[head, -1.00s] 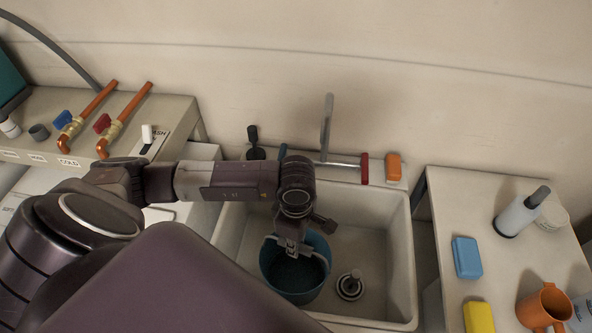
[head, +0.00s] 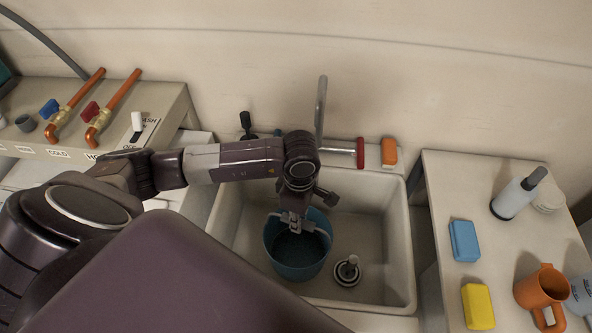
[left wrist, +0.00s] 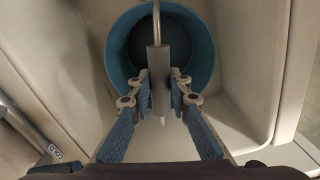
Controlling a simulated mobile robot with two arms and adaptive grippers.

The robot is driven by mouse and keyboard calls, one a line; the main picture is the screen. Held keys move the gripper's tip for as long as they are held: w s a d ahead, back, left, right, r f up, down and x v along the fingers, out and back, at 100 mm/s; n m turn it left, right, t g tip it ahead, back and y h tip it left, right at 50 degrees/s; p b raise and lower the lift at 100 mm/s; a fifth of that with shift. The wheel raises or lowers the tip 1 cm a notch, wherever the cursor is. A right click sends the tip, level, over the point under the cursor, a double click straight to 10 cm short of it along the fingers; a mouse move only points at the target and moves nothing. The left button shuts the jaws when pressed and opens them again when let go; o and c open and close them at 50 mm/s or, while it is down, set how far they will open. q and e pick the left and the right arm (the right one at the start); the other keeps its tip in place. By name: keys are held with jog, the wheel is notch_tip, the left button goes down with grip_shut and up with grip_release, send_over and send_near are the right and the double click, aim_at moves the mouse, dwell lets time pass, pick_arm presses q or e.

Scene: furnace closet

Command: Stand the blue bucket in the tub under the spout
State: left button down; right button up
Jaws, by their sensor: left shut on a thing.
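The blue bucket (head: 296,262) is inside the white tub (head: 407,250), left of the drain piece. I cannot tell whether its base touches the tub floor. My left gripper (head: 296,224) is above the bucket and shut on its handle. In the left wrist view the fingers (left wrist: 163,103) close around the handle's grey grip (left wrist: 158,72), with the bucket's blue wall (left wrist: 121,52) beyond. The grey spout (head: 321,105) rises behind the tub, farther back and slightly right of the bucket. My arm hides part of the spout's base. My right gripper is not in view.
The drain (head: 347,270) with its upright plug stands right of the bucket. An orange block (head: 389,151) sits on the tub's back ledge. The right table holds a blue sponge (head: 464,240), a yellow sponge (head: 478,306) and an orange mug (head: 541,292). Pipes with valves (head: 91,111) are at left.

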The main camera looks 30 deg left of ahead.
pick_arm(q)
jog(key=w+b, duration=0.1)
jog(key=w, duration=0.2)
jog(key=w+a+b, duration=0.1)
jog(key=w, duration=0.2)
jog(key=w+f+b, duration=0.1)
jog(key=w, duration=0.2)
jog(key=shift+w+a, duration=0.15)
jog(key=shift+w, duration=0.05)
jog(key=shift+f+b, duration=0.7)
jog(key=shift+b, duration=0.2)
jog(key=shift+f+b, duration=0.65)
dwell(0.4)
jog(key=c, duration=1.7)
grip_release()
jog(key=shift+s, duration=0.1)
